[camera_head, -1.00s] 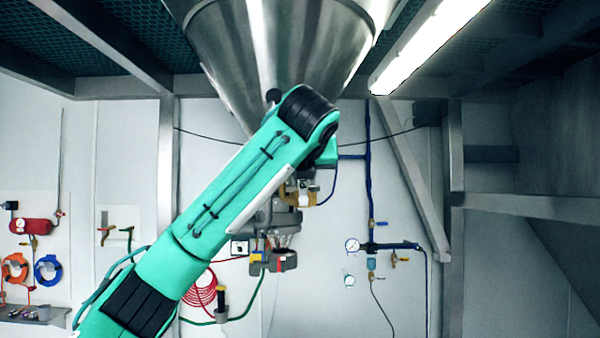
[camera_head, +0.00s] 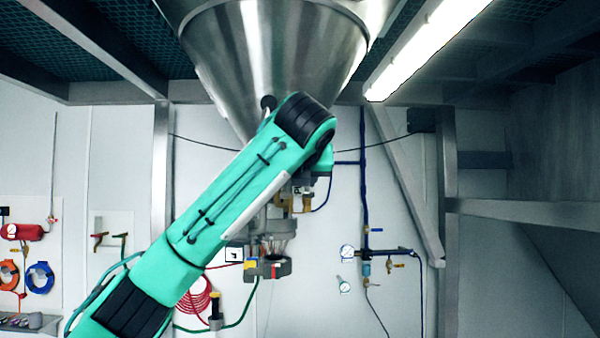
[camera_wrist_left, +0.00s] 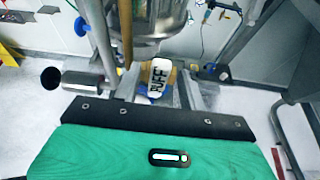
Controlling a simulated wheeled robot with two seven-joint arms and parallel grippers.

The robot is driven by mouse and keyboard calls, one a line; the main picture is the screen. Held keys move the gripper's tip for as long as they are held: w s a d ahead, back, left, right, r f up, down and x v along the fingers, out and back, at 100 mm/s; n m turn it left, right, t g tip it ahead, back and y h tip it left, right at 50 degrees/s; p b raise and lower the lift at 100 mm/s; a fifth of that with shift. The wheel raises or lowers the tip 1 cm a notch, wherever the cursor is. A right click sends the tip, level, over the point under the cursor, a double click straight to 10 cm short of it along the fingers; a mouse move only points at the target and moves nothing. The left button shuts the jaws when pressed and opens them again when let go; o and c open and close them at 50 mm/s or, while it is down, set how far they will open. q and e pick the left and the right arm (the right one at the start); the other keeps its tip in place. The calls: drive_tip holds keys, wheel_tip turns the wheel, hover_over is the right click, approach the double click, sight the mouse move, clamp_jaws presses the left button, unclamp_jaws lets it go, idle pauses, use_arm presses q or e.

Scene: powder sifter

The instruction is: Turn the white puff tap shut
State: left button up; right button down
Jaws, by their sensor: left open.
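The puff tap (camera_wrist_left: 160,78) is a white handle with "PUFF" in black letters, in the middle of the left wrist view. A yellowish part shows around it. My left gripper (camera_wrist_left: 160,88) is open, with one grey finger on each side of the tap. I cannot tell whether either finger touches it. In the head view my teal left arm crosses in front of the sifter, and its elbow hides most of the gripper and the tap. My right gripper is in neither view.
A steel hopper (camera_head: 275,55) hangs above my arm. A metal cylinder with a dark open end (camera_wrist_left: 52,78) juts out left of the tap. Blue pipework with gauges (camera_head: 375,252) is on the wall at right. A slanted grey beam (camera_head: 405,185) stands nearby.

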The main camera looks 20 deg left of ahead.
use_arm(q)
drive_tip(key=b+v, duration=0.7)
drive_tip(key=v, duration=0.6)
drive_tip(key=shift+s+d, duration=0.2)
drive_tip(key=shift+s, duration=0.05)
